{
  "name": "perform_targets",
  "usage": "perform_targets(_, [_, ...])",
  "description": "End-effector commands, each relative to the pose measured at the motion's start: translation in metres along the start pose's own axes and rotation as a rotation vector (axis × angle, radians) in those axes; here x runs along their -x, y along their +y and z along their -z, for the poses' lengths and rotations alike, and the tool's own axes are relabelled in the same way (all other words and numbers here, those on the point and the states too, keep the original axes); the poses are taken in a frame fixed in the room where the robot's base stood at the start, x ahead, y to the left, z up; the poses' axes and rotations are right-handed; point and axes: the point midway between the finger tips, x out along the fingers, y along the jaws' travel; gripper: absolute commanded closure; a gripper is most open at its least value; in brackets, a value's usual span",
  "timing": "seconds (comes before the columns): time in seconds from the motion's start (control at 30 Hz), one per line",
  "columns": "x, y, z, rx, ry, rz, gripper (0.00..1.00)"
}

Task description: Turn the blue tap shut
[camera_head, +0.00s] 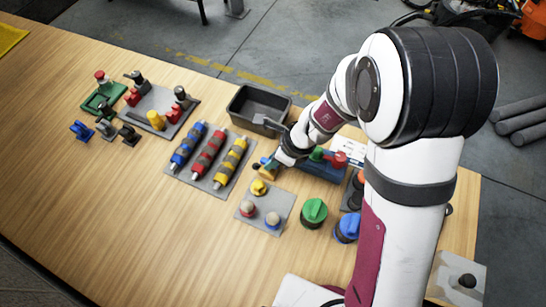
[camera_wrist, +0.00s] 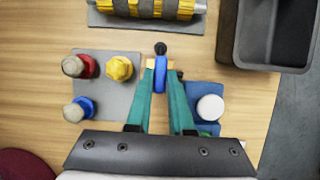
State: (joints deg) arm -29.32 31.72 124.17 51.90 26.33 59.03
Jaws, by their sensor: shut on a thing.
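My gripper (camera_wrist: 160,72) is shut on a slim blue piece, the blue tap's handle (camera_wrist: 160,82), held between its two teal fingers. A dark round end (camera_wrist: 160,48) shows just beyond the fingertips. In the head view my gripper (camera_head: 265,167) is low at the left end of a blue block (camera_head: 322,170), which carries a green and a red handle. In the wrist view this block (camera_wrist: 205,92) lies just right of the fingers, with a pale round cap on it. The tap's body is mostly hidden by my gripper, and I cannot tell how far the handle is turned.
A grey plate (camera_head: 282,196) with yellow, red and blue knobs stands close left of my gripper. A dark open bin (camera_head: 259,96) is behind it. Green (camera_head: 314,212) and blue (camera_head: 347,227) round knobs stand in front. Striped cylinders lie left; bare wood is at front left.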

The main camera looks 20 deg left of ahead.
Motion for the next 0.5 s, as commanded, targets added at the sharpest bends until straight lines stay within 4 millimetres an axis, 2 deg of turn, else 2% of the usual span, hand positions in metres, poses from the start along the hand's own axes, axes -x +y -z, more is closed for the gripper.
perform_targets(0.17, [0.0001, -0.0003, -0.0006, -0.002, -0.002, 0.000, 1.00])
perform_targets(0.2, [0.0001, -0.0003, -0.0005, -0.002, -0.001, 0.000, 0.75])
perform_targets(0.33, [0.0000, -0.0002, -0.0004, -0.001, -0.001, 0.000, 0.51])
perform_targets(0.5, [0.0000, -0.0001, -0.0003, -0.001, -0.001, 0.000, 0.50])
